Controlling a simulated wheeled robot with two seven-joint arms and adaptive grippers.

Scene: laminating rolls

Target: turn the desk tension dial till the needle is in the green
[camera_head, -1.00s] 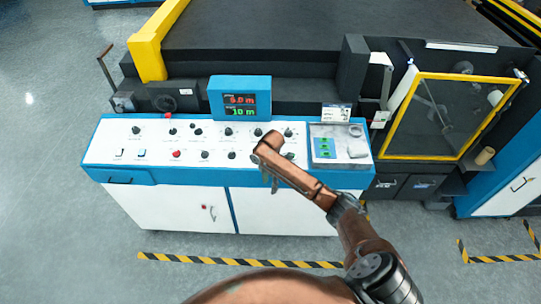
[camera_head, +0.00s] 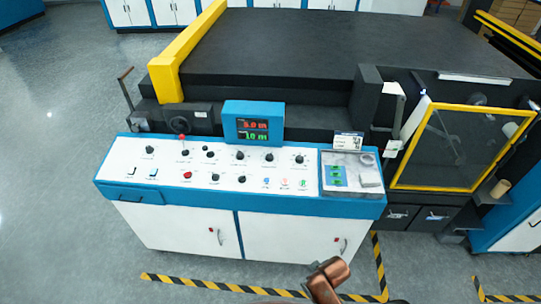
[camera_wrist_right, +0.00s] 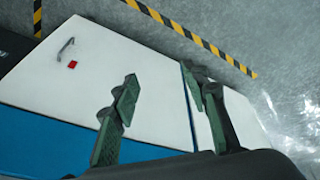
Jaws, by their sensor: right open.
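The control desk (camera_head: 130,186) has a white sloping top with several small black dials (camera_head: 239,155). The labels are too small to tell which dial is the tension dial, and I cannot make out a needle or a green band. In the head view only a brown part of my right arm shows at the bottom edge, in front of the desk and below its top. In the right wrist view my right gripper (camera_wrist_right: 160,82) is open and empty, with its two dark green fingers apart in front of the white desk cabinet doors (camera_wrist_right: 110,65). My left gripper is not in view.
A blue display (camera_head: 253,122) with red and green digits stands behind the dials. A tray with green-marked items (camera_head: 338,176) lies at the desk's right end. A yellow-framed guard (camera_head: 455,188) stands to the right. Striped floor tape (camera_head: 215,287) runs in front; the left floor is clear.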

